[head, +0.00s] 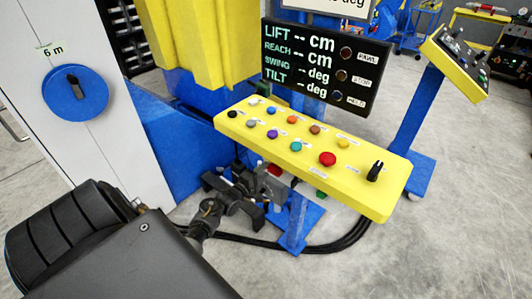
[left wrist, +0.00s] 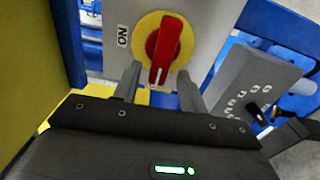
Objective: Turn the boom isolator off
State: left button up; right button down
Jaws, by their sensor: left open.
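The boom isolator is a grey box with a red rotary handle (left wrist: 167,48) on a yellow disc (left wrist: 141,33). A white ON label (left wrist: 123,36) sits left of the disc in the left wrist view. The handle lies nearly upright in that picture, its lower end tipped slightly left. My left gripper (left wrist: 158,80) is open, with one finger on each side of the handle's lower end; I cannot tell whether they touch it. In the head view my left gripper (head: 257,193) is under the yellow control panel, by the partly hidden grey box (head: 272,186). My right gripper is not in view.
The yellow control panel (head: 225,120) with coloured buttons and a black knob (head: 375,171) overhangs my left gripper. A black display (head: 310,62) stands behind it. Black cables (head: 330,246) run low below the panel. A white cabinet with a blue dial (head: 75,108) stands left.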

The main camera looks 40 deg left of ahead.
pick_arm(q)
jog(key=s, duration=0.9)
jog(key=shift+d, duration=0.1)
jog(key=s+d+f+m+g, duration=0.3)
jog(key=s+f+m, duration=0.2)
jog(key=f, duration=0.5)
jog(key=s+d+f+m+g, duration=0.3)
jog(key=s+f+m, duration=0.1)
jog(key=f, duration=0.5)
jog(key=s+d+f+m+g, duration=0.3)
jog(key=s+f+m+g, duration=0.15)
jog(key=f, duration=0.55)
jog(key=s+d+f+m+g, duration=0.2)
jog(key=s+d+f, duration=0.1)
jog(key=s, duration=0.6)
jog(key=s+d+f+m+g, duration=0.2)
jog(key=s+d+f+m, duration=0.1)
jog(key=s, duration=0.7)
jog(key=s+d+f+m+g, duration=0.2)
jog(key=s+d+f, duration=0.3)
jog(key=s, duration=0.4)
jog(key=shift+s+d+f, duration=0.15)
jog(key=shift+s+f, duration=0.05)
jog(key=shift+f, duration=0.15)
jog(key=shift+g, duration=0.25)
